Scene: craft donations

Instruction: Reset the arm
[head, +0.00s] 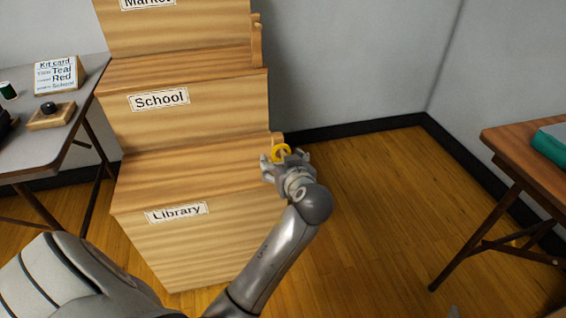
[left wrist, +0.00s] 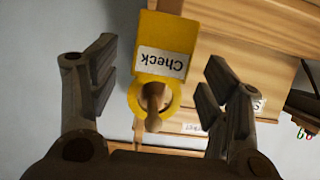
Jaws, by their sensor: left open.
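My left gripper (head: 284,160) is at the right end of the Library step of the wooden stepped stand (head: 195,172). In the left wrist view its two fingers (left wrist: 160,62) are open and apart. A yellow tag (left wrist: 172,28) with a white "Check" label, upside down in that view, shows between them, with gaps on both sides. The tag's ring is around a wooden peg (left wrist: 153,122).
A brown table (head: 530,150) with a teal item (head: 552,145) stands at right. Open floor lies between stand and brown table.

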